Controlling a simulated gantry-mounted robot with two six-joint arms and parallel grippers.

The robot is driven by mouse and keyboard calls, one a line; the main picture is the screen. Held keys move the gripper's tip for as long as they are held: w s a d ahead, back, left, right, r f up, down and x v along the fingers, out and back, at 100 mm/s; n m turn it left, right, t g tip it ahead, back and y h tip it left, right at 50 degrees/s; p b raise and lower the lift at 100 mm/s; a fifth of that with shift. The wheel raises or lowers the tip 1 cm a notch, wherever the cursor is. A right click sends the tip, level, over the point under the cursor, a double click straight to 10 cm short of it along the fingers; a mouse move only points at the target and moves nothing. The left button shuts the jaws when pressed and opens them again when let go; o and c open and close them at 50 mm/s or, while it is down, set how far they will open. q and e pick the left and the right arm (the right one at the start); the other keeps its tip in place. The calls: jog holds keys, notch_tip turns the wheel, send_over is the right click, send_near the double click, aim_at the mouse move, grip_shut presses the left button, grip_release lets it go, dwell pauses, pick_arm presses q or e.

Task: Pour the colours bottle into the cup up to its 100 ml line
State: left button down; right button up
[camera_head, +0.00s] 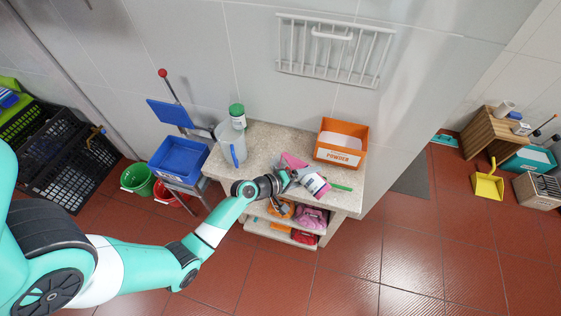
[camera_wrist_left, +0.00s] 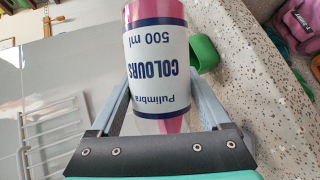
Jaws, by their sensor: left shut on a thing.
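The colours bottle (camera_head: 315,184) is pink with a white label. It is tilted over the right half of the counter. In the left wrist view the bottle (camera_wrist_left: 159,65) lies between the fingers, with its "COLOURS 500 ml" label upside down. My left gripper (camera_head: 290,181) is shut on it; the gripper also shows in the wrist view (camera_wrist_left: 160,78). A translucent grey jug (camera_head: 229,135) with a blue handle stands on the left of the counter. I cannot make out a separate cup or a 100 ml line. My right gripper is not in view.
An orange POWDER box (camera_head: 342,141) stands at the counter's back right. A green-topped container (camera_head: 237,115) stands behind the jug. A green object (camera_head: 341,187) lies near the bottle. Pink items (camera_head: 311,217) sit on the shelf below. A blue bin (camera_head: 178,160) stands left of the counter.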

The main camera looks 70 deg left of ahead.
pick_arm(q)
jog(key=shift+a+r+n+t+b, duration=0.15)
jog(key=shift+n+t+b, duration=0.15)
jog(key=shift+n+b, duration=0.3)
dwell(2.6)
